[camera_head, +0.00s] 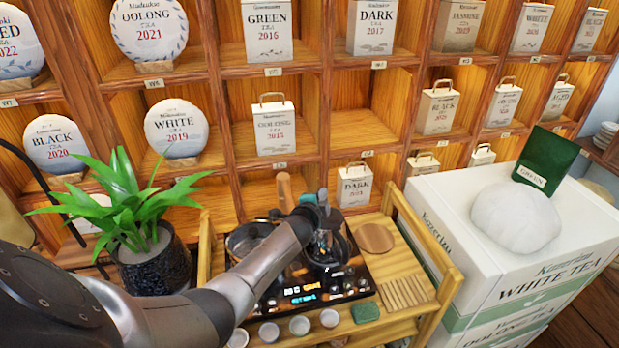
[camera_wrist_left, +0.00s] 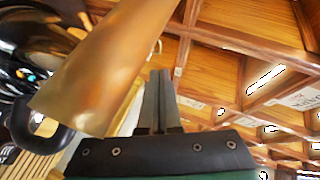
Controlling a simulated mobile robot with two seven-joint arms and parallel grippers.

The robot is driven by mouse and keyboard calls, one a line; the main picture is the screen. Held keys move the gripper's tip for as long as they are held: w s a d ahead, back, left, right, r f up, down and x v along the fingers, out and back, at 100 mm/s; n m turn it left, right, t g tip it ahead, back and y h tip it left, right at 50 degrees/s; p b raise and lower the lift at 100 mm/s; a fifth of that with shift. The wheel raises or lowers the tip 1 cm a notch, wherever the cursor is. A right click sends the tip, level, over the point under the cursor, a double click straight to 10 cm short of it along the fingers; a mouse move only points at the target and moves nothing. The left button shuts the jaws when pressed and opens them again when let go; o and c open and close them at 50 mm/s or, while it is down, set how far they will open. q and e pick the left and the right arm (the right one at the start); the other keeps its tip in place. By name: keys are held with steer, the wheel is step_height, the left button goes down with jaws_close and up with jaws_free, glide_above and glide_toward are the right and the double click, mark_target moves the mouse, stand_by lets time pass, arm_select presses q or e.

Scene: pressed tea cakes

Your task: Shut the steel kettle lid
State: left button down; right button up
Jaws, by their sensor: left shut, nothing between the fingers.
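My left arm reaches across the tea cart, with its gripper (camera_head: 323,208) over the right burner. In the left wrist view its fingers (camera_wrist_left: 159,85) are together and empty, beside a smooth tan bar (camera_wrist_left: 110,70) that looks like a wooden handle. In the head view a wooden handle (camera_head: 285,192) stands up left of the gripper. A steel vessel (camera_head: 243,238) sits on the left burner. A dark, shiny vessel (camera_head: 333,262) sits on the right burner, partly behind my gripper. I cannot tell how the lid stands. My right gripper is not in view.
The cooktop (camera_head: 318,291) shows lit digits. Small cups (camera_head: 299,325) and a green coaster (camera_head: 366,312) stand at the cart's front. A potted plant (camera_head: 150,262) is on the left, white tea boxes (camera_head: 520,265) on the right. Wooden shelves (camera_head: 365,125) rise close behind.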

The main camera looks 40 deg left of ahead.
arm_select(q)
step_height(320, 180, up, 3)
steer(key=shift+f+p, duration=0.15)
steer(key=shift+p, duration=0.7)
steer(key=s+a+r+p, duration=0.3)
steer(key=s+r, duration=0.2)
steer(key=r, duration=0.1)
steer(key=shift+s+r, duration=0.3)
steer(key=shift+r, duration=0.1)
